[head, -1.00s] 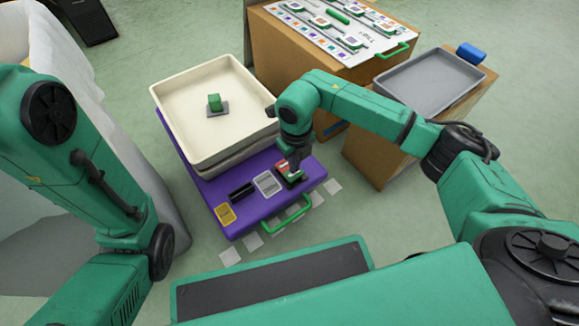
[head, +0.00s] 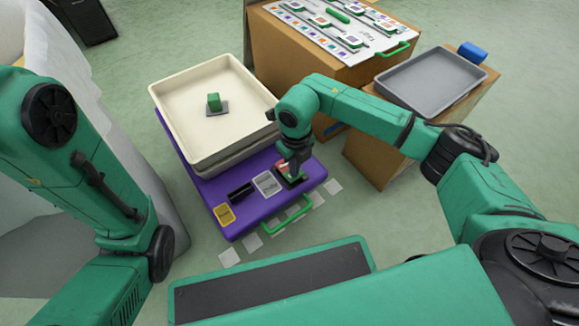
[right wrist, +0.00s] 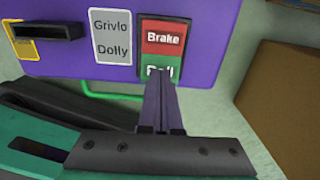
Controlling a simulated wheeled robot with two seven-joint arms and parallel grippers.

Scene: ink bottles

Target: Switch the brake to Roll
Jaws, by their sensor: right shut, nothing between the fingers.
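The brake switch (right wrist: 162,37) is on the purple dolly (right wrist: 210,45). In the right wrist view it has a red upper half marked "Brake" and a green lower half whose word, seemingly "Roll", is partly hidden by my fingers. My right gripper (right wrist: 161,78) is shut and empty, its fingertips at the green half. I cannot tell whether they touch it. In the head view the right gripper (head: 293,176) points down at the switch, at the dolly's near right corner, and covers part of it. My left gripper is out of view.
A "Grivlo Dolly" label (right wrist: 111,36) and a black slot-like part (right wrist: 48,31) sit left of the switch. A green handle (head: 288,217) is at the dolly's front. Cream trays (head: 180,98) stand on the dolly. A grey tray (head: 400,98) on a box is at right.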

